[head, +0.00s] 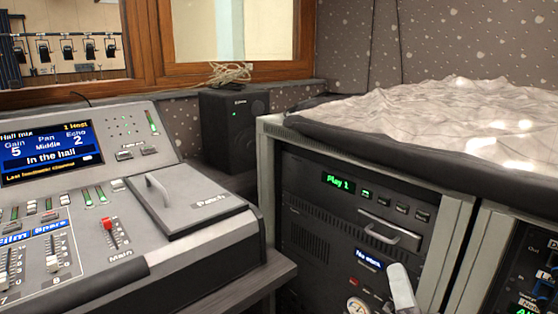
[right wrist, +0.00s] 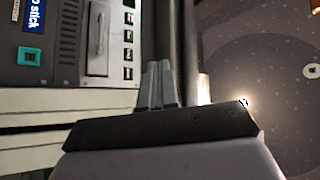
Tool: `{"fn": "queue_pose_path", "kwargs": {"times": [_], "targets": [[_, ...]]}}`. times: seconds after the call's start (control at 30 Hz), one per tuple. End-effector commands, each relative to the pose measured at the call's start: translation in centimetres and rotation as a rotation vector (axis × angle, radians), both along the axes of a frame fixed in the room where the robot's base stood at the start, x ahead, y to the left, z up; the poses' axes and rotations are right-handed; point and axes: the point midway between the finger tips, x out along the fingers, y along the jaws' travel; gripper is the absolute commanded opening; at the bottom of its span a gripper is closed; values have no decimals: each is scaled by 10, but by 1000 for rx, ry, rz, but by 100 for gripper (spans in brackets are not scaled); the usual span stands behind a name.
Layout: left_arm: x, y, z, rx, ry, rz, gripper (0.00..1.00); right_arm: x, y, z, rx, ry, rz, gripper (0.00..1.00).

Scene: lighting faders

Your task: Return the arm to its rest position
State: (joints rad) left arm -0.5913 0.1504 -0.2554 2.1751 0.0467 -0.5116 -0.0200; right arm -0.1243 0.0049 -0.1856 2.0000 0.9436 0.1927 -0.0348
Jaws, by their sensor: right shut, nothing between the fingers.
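My right gripper (head: 402,288) shows as a light grey piece at the bottom edge of the head view, in front of the rack unit (head: 330,240). In the right wrist view its two grey fingers (right wrist: 160,85) are together with nothing between them. Beyond them the rack front shows turned on its side, with no visible contact. The mixing desk (head: 232,233) is at the left of the head view. Its red Main fader (head: 108,224) stands near the top of its slot. My left gripper is in neither view.
A rumpled light cloth (head: 450,120) with a dark padded edge covers the rack top. A second rack (head: 525,275) stands at the right. A black speaker (head: 234,125) stands behind the desk below a wood-framed window (head: 210,72). A dark gap separates desk and rack.

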Motion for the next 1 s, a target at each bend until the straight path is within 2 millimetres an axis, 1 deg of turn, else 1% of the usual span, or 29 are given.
{"fn": "queue_pose_path", "kwargs": {"times": [0.03, 0.17, 0.27, 0.33, 0.47, 0.5, 0.6, 0.7, 0.83, 1.0], "targets": [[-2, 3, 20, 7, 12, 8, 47, -6, 5, 5, -82, 58, 12, 0], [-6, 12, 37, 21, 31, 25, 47, -24, 17, -18, -292, 199, 52, 0], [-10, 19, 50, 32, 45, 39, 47, -43, 22, -38, -452, 316, 89, 0], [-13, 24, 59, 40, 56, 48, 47, -60, 23, -52, -561, 399, 117, 0], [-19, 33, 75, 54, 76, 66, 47, -96, 20, -77, -763, 558, 174, 0], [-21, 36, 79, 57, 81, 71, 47, -109, 17, -85, -819, 605, 192, 0], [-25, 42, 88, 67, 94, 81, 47, -138, 10, -100, -946, 708, 231, 0], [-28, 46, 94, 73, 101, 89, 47, -161, 2, -110, -1041, 785, 260, 0], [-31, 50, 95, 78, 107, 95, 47, -178, -4, -119, -1109, 838, 280, 0], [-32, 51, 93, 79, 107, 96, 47, -182, -6, -123, -1128, 852, 285, 0]]}}
